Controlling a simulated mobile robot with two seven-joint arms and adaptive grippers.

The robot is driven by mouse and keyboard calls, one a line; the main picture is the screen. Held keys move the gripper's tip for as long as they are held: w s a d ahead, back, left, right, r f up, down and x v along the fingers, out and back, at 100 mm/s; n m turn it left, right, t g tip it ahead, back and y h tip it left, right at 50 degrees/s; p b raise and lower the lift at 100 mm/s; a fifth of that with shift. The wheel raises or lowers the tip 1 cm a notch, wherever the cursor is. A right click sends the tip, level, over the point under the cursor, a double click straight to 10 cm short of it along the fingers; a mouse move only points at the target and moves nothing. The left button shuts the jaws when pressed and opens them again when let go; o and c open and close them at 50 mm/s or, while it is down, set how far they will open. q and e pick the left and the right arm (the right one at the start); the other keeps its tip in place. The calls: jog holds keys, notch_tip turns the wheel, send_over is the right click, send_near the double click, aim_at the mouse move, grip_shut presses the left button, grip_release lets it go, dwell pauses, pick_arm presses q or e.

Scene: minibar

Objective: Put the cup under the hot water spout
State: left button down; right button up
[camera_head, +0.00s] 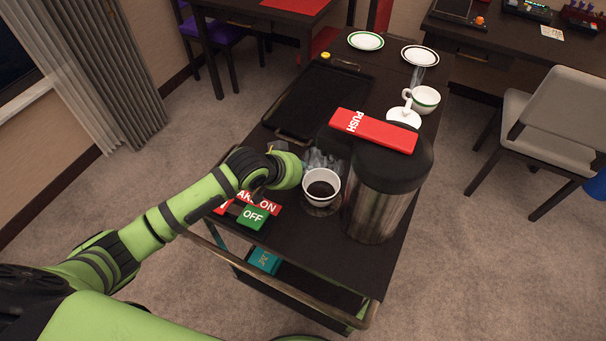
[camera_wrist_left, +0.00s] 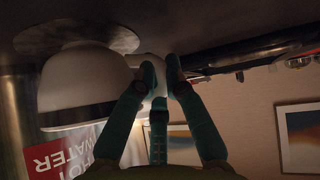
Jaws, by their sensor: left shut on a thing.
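The white cup (camera_head: 322,188) with a dark rim line and dark inside is upright at the front left side of the steel hot water dispenser (camera_head: 378,205). My left gripper (camera_head: 318,160) is shut on the cup's handle. In the left wrist view, its teal fingers (camera_wrist_left: 164,75) close around the handle, and the cup (camera_wrist_left: 80,85) fills the left side. A round base (camera_wrist_left: 105,35) shows by the cup's bottom; I cannot tell whether they touch. The dispenser has a black lid and a red PUSH lever (camera_head: 375,130). Its spout is not clearly seen. My right gripper is not in view.
A black tray (camera_head: 322,98) lies behind on the dark cart. Another cup (camera_head: 425,98) and two plates (camera_head: 366,41) are at the back. A grey chair (camera_head: 555,120) stands at the right.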

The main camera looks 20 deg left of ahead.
pick_arm(q)
jog(key=shift+s+r, duration=0.1)
jog(key=shift+r, duration=0.1)
jog(key=shift+f, duration=0.15)
jog(key=c, duration=1.3)
grip_release()
jog(key=shift+f, duration=0.15)
jog(key=shift+r, duration=0.4)
jog(key=v, duration=1.1)
jog(key=shift+s+a+r, duration=0.15)
jog(key=shift+s+r, duration=0.1)
